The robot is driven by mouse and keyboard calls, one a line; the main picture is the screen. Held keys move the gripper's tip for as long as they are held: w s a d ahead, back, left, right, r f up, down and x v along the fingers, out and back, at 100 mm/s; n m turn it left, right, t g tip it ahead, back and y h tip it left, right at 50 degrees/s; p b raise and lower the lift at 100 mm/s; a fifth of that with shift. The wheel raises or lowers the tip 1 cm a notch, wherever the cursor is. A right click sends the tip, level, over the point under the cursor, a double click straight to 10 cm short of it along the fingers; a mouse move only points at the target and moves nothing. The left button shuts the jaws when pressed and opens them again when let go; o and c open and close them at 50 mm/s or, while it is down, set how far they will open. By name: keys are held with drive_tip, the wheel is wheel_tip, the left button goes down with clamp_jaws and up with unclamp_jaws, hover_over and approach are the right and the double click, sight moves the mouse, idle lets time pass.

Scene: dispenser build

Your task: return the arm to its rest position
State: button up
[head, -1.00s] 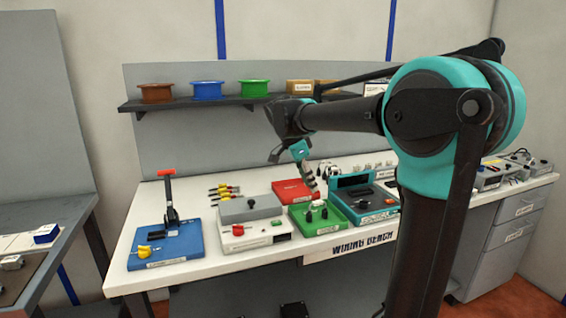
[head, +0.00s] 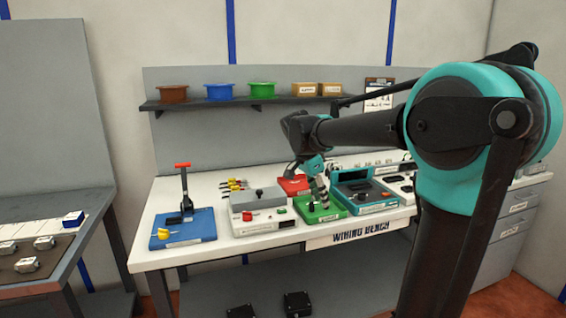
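My arm reaches in from the right of the head view, bent at the elbow, with its forearm stretched over the white bench (head: 210,258). My gripper (head: 319,193) points down over the green tray (head: 330,215) near the middle of the bench. Its fingers overlap small dark parts on that tray. I cannot tell whether they touch, whether the fingers are open, or whether anything is between them.
Left of the gripper stand a grey-lidded box (head: 258,201) and a blue board (head: 183,236) with an upright lever. A red tray (head: 292,185) lies behind, a teal device (head: 366,195) to the right. A shelf (head: 285,101) with spools is above. Another table (head: 60,285) stands left.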

drive_tip(key=s+d+f+n+t+y, duration=0.1)
drive_tip(key=s+d+f+n+y, duration=0.1)
drive_tip(key=s+f+n, duration=0.4)
drive_tip(key=s+d+f+n+t+y, duration=0.1)
drive_tip(key=s+d+f+n, duration=0.4)
drive_tip(key=s+f, duration=0.9)
drive_tip(key=shift+d+f+n+t+y, duration=0.2)
drive_tip(key=shift+f+n+t+y, duration=0.15)
drive_tip(key=shift+f+n, duration=0.2)
